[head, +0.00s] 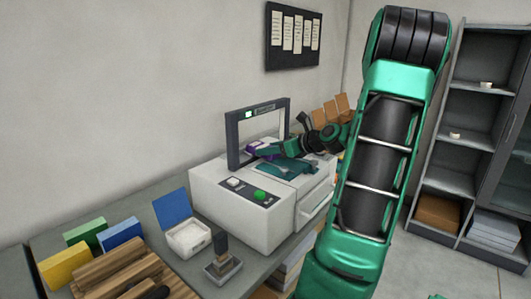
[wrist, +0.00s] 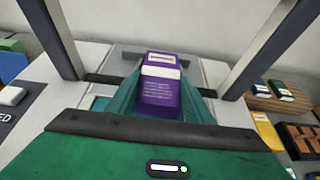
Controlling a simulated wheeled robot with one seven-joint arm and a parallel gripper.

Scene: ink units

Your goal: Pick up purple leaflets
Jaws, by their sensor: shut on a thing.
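The purple leaflets (wrist: 161,92), a small upright-looking bundle with a white band and a pale label, are between the two green fingers of my gripper (wrist: 158,97) in the wrist view. The fingers are shut on the bundle's sides. In the head view, my gripper (head: 268,151) reaches into the dark frame on the white machine, and a bit of the purple leaflets (head: 257,145) shows beside it. Whether the bundle touches the machine's bed is hard to tell.
The white machine (head: 235,208) has a dark upright frame (head: 232,140) and a green button. An open white box with a blue lid (head: 172,208) and a stamp (head: 222,262) stand nearby. Yellow (head: 66,264), green and blue bundles are at left. Shelves (head: 465,150) stand at right.

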